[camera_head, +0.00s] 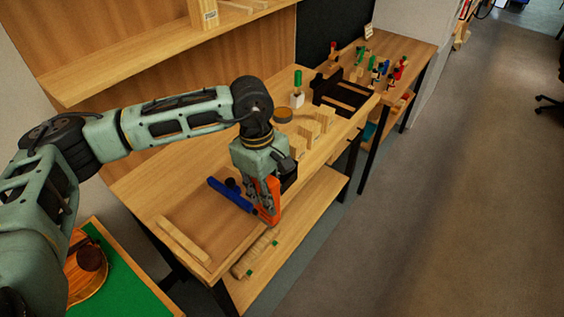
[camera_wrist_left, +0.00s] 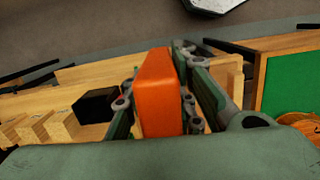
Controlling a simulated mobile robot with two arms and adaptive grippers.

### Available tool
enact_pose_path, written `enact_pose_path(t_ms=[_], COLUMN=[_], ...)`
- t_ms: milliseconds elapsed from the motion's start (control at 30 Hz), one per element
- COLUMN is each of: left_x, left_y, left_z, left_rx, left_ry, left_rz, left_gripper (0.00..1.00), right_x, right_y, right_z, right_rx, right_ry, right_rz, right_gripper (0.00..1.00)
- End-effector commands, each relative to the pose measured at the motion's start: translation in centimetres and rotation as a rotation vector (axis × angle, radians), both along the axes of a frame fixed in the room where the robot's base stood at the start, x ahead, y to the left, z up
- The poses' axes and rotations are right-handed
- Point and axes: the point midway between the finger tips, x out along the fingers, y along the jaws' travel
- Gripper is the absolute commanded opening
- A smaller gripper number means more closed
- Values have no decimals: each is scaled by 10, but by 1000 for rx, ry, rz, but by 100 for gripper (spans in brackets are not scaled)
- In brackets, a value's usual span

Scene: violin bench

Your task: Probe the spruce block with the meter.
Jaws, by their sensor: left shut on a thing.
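My left gripper (camera_head: 262,196) is shut on the orange meter (camera_head: 272,187) above the front part of the bench. In the left wrist view the meter (camera_wrist_left: 157,95) sits between the two fingers of the gripper (camera_wrist_left: 160,105). Several pale wood blocks stand in a row on the bench, among them a near block (camera_head: 297,146), a middle block (camera_head: 310,131) and a far block (camera_head: 325,117). Blocks also show at the left of the left wrist view (camera_wrist_left: 60,124). I cannot read which is spruce. The meter is apart from them. My right gripper is out of view.
A blue clamp-like tool (camera_head: 230,194) lies left of the gripper. A black box (camera_head: 289,176) is just right of it. A shelf (camera_head: 150,60) overhangs the back left. A wood strip (camera_head: 184,240) lies at the front left.

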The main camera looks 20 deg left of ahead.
Motion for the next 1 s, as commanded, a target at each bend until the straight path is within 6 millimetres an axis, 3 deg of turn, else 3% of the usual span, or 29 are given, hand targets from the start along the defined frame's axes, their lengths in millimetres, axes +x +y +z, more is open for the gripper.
enact_pose_path(t_ms=[100, 233, 600, 1000], left_x=[-41, -78, -142, -146], left_y=[12, 22, 40, 35], left_z=[-29, -54, -100, -103], left_rx=[1, 0, 0, -4], left_ry=[7, 7, 3, -7], left_rz=[-285, -563, -1074, -1132], left_gripper=[0, 0, 0, 0], right_x=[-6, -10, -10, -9], right_y=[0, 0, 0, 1], right_z=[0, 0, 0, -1], right_rx=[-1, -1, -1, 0], right_ry=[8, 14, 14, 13], right_rz=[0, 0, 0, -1], right_gripper=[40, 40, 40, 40])
